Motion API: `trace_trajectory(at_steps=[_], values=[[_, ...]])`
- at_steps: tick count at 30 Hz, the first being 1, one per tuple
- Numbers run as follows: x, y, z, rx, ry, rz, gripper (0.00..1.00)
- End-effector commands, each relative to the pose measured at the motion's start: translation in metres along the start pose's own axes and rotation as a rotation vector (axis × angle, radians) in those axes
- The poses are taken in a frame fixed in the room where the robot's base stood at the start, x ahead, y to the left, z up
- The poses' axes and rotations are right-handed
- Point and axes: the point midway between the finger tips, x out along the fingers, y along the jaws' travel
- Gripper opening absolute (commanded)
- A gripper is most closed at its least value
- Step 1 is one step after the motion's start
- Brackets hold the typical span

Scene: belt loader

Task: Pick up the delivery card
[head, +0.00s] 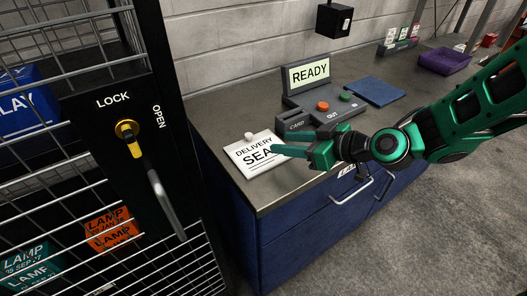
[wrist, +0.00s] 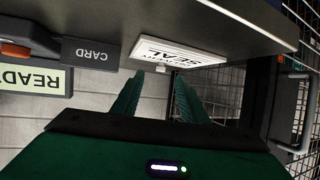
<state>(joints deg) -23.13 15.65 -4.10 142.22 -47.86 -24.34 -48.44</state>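The delivery card (head: 253,160) is a white card marked "DELIVERY SEAL" with a small pale knob on its top edge. It lies near the left front corner of the dark counter. In the wrist view the card (wrist: 183,54) shows upside down just beyond the fingertips. My gripper (head: 276,146) is at the card's right side in the head view, covering part of its lettering. In the wrist view my gripper (wrist: 159,76) has its two green fingers apart, with nothing held between them. The card's knob appears between the fingertips; I cannot tell the remaining distance.
A console with a "READY" screen (head: 309,73) and a "CARD" slot block (head: 296,124) stands behind my gripper. A blue pad (head: 374,91) and purple tray (head: 445,61) lie further right. A wire cage with a yellow lock (head: 128,132) stands left.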

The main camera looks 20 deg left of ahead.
Motion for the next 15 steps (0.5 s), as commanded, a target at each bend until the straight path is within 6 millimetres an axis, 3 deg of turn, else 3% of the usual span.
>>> trace_trajectory(at_steps=[5, 15], values=[[0.019, -0.011, -0.009, -0.011, 0.048, -0.014, 0.4], [0.063, -0.01, -0.013, -0.012, 0.05, -0.011, 0.4]])
